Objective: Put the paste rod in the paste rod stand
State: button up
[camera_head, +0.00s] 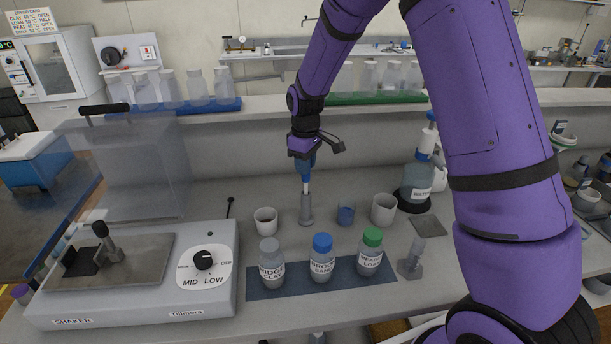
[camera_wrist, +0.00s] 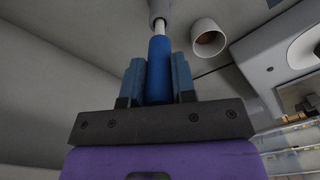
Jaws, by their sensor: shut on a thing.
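The paste rod has a blue handle (camera_wrist: 159,70) and a pale shaft (camera_head: 306,188). It points down, close to upright, in the head view. My gripper (camera_head: 304,172) is shut on the blue handle, which sits between its two fingers in the wrist view (camera_wrist: 158,80). The paste rod stand (camera_head: 306,211) looks like a grey tapered post on the bench, right below my gripper. It also shows at the top of the wrist view (camera_wrist: 160,9). The shaft's lower end meets the stand's top; how deep it sits inside is hidden.
Capped bottles (camera_head: 321,258) stand in front on a dark mat (camera_head: 292,288). The shaker (camera_head: 140,290) fills the left; a water bottle (camera_head: 417,183) stands right.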

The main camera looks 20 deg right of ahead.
aim_at(306, 184)
jog(key=shift+f, duration=2.05)
jog(key=o, duration=0.9)
jog(key=shift+f, duration=0.1)
